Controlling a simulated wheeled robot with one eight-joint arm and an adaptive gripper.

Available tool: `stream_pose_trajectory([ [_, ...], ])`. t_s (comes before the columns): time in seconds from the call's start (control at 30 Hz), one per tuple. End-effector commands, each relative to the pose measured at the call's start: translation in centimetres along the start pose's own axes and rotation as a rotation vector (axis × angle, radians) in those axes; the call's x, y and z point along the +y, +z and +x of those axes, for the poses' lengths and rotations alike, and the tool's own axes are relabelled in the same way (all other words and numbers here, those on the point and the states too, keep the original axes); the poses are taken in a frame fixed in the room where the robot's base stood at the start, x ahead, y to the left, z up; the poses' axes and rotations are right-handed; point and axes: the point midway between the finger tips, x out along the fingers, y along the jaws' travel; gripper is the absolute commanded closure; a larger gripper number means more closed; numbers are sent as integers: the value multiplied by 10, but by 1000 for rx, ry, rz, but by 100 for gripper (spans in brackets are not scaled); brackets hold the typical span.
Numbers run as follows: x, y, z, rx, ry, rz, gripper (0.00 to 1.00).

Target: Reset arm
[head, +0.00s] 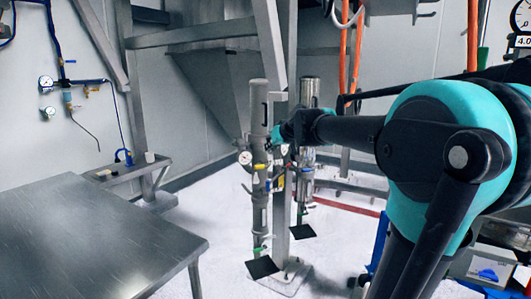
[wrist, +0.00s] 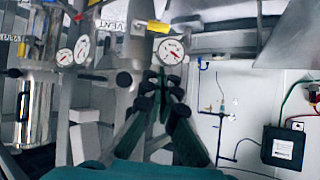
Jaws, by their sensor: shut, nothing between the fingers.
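My arm reaches in from the right in the head view and ends with my gripper (head: 277,138) close to the upright grey metal cylinder (head: 258,120). In the wrist view my gripper (wrist: 162,80) has its dark fingers brought together, with nothing seen between them. A round pressure gauge (wrist: 171,50) with a yellow handle (wrist: 157,27) above it appears just beyond the fingertips. Whether the fingers touch anything there I cannot tell.
A bare steel table (head: 90,240) fills the lower left. A second shiny cylinder (head: 308,100) stands behind my gripper, and orange hoses (head: 357,50) hang at the back. Gauges and blue piping (head: 68,95) are on the left wall. A black box (wrist: 284,147) shows in the wrist view.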

Motion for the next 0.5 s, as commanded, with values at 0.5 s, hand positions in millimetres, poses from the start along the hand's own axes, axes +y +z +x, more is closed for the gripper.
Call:
stream_pose_trajectory([
  [0.5, 0, 0, -12, 0, 0, -1, 100],
])
